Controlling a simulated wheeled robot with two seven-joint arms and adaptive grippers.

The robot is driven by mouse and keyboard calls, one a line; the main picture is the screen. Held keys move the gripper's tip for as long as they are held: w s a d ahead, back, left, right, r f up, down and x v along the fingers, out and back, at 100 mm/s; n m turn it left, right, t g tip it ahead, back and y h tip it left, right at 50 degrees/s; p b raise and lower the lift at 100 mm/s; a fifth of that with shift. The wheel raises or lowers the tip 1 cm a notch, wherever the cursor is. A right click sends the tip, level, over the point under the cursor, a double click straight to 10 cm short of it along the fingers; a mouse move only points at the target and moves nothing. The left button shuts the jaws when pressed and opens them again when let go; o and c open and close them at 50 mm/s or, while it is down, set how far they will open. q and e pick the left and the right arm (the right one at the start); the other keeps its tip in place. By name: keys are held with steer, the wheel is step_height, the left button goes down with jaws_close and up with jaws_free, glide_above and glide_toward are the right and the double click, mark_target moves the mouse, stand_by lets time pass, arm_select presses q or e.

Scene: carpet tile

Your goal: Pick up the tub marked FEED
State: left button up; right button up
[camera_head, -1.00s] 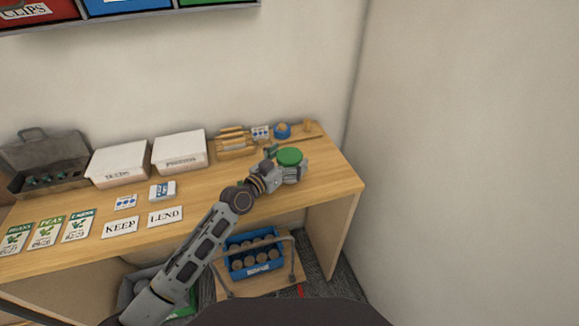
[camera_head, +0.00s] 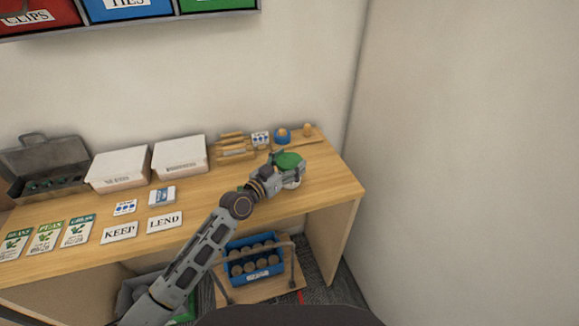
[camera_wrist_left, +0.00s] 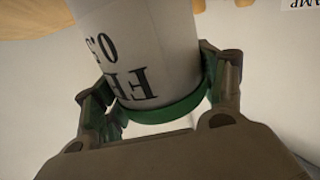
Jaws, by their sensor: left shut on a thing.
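The tub marked FEED is white with a green lid (camera_head: 289,160), near the right end of the desk. In the left wrist view, the white tub body (camera_wrist_left: 140,45) shows upside-down black letters, "FE" and part of a number; the rest of the word is out of sight. My left gripper (camera_head: 281,170) reaches the tub from the left and is shut on it. In the wrist view its two fingers press on both sides near the green lid. I cannot tell whether the tub's base touches the desk. My right gripper is not in view.
Behind the tub stand a wooden rack (camera_head: 235,147), a small blue item (camera_head: 283,135) and a wooden knob (camera_head: 308,130). Two white boxes (camera_head: 180,156) and an open grey toolbox (camera_head: 45,165) are farther left. KEEP (camera_head: 118,232) and LEND (camera_head: 165,222) cards lie in front.

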arm_select(q)
steer(key=shift+r, duration=0.6)
step_height(320, 180, up, 8)
steer(key=shift+f+p, duration=0.2)
steer(key=shift+p, duration=0.35)
steer(key=shift+r, duration=0.6)
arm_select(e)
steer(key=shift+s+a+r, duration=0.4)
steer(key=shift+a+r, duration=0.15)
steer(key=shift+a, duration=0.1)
